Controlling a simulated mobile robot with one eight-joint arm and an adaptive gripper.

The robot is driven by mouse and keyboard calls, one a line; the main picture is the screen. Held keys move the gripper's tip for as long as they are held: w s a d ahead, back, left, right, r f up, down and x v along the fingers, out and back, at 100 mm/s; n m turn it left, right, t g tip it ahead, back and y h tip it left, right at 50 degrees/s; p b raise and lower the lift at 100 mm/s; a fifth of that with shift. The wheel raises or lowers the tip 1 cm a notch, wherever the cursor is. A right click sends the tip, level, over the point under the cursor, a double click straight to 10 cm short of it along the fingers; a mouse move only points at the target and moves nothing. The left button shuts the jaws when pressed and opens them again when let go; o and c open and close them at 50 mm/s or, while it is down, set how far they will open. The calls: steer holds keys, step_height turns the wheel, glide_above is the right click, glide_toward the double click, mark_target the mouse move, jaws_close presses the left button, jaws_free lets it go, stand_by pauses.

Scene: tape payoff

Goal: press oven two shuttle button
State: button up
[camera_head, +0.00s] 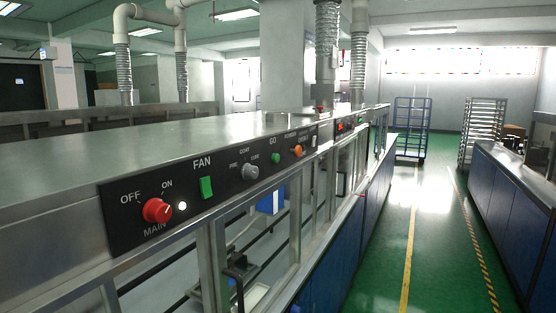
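A long steel oven line runs away from me on the left, with a black control panel (215,185) on its near side face. On the panel are a red MAIN knob (157,210), a green FAN switch (206,187), a grey knob (250,171), a green button (275,158) under the label GO, and an orange knob (297,151). A second dark panel (345,126) with red marks sits farther along; its labels are too small to read. I cannot tell which panel belongs to oven two. My gripper is not in view.
A green-floored aisle (400,240) with a yellow line lies open right of the oven line. Blue cabinets with a steel top (510,190) border it at right. A blue wheeled rack (411,128) and a tray rack (482,132) stand at the far end.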

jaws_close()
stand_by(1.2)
